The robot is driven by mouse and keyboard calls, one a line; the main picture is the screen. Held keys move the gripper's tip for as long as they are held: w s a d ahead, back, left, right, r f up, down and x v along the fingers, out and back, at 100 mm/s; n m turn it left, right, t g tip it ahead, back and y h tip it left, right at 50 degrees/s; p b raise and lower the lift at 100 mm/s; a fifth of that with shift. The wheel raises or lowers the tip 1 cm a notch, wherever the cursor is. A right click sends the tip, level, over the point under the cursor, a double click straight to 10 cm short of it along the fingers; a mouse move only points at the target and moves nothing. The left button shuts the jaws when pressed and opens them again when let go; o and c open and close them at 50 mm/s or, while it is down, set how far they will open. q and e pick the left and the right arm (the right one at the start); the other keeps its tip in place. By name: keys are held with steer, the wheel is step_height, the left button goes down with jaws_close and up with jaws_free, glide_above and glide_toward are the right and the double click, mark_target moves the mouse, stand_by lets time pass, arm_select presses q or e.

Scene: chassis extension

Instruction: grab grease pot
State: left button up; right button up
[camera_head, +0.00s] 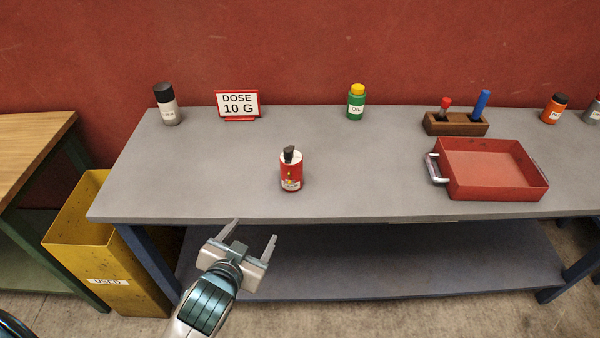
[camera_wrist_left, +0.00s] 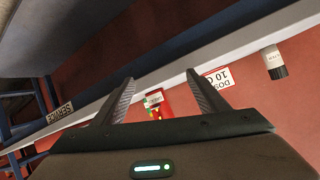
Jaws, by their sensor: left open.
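A small red pot (camera_head: 291,172) with a white top, a dark nozzle or handle and a label too small to read stands upright on the grey bench. I take it for the grease pot. It also shows in the left wrist view (camera_wrist_left: 154,104), in the gap between the fingers and beyond them. My left gripper (camera_head: 254,232) is open and empty, in front of the bench's near edge, lower in the picture than the pot and a little left of it. The gripper's fingers also show in the left wrist view (camera_wrist_left: 161,80). My right gripper is not in view.
The bench (camera_head: 210,185) is clear around the pot. Behind stand a black-capped canister (camera_head: 167,107), a "DOSE 10 G" sign (camera_head: 238,104) and a green oil bottle (camera_head: 356,105). Right are a wooden holder (camera_head: 455,126) and red tray (camera_head: 495,182). A yellow bin (camera_head: 100,260) stands left.

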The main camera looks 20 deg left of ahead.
arm_select(q)
steer(key=w+d+r+m+t+h, duration=0.3)
steer(key=r, duration=0.7)
steer(key=w+d+r+m+t+h, duration=0.3)
steer(key=r+t, duration=0.1)
steer(key=r, duration=0.5)
steer(key=w+d+r+m+t+h, duration=0.3)
steer(key=d+r, duration=0.1)
steer(key=r, duration=0.6)
steer(key=s+d+r+m+g+h, duration=0.5)
steer(key=d+r+m+g+h, duration=0.3)
steer(key=m+h, duration=0.6)
steer(key=s+d+f+m+g+y, duration=0.1)
steer(key=s+d+f+m+g, duration=0.2)
steer(key=m+g, duration=0.5)
steer(key=s+d+m+g+y, duration=0.1)
steer(key=s+d+m+g, duration=0.1)
steer(key=d+m+g, duration=0.45)
steer(key=w+a+f+m+y, duration=0.3)
steer(key=w+a+f+y, duration=0.35)
steer(key=f+y, duration=0.35)
steer(key=w+a+r+n+t+y, duration=0.1)
steer(key=w+a+y, duration=0.3)
steer(key=a, duration=0.4)
steer(key=w+a+r+n+t+y, duration=0.1)
steer(key=w+a+n+t+y, duration=0.2)
steer(key=a, duration=0.6)
steer(key=shift+w+a+r+y, duration=0.25)
steer(key=shift+w+r+y, duration=0.15)
steer(key=shift+y, duration=0.6)
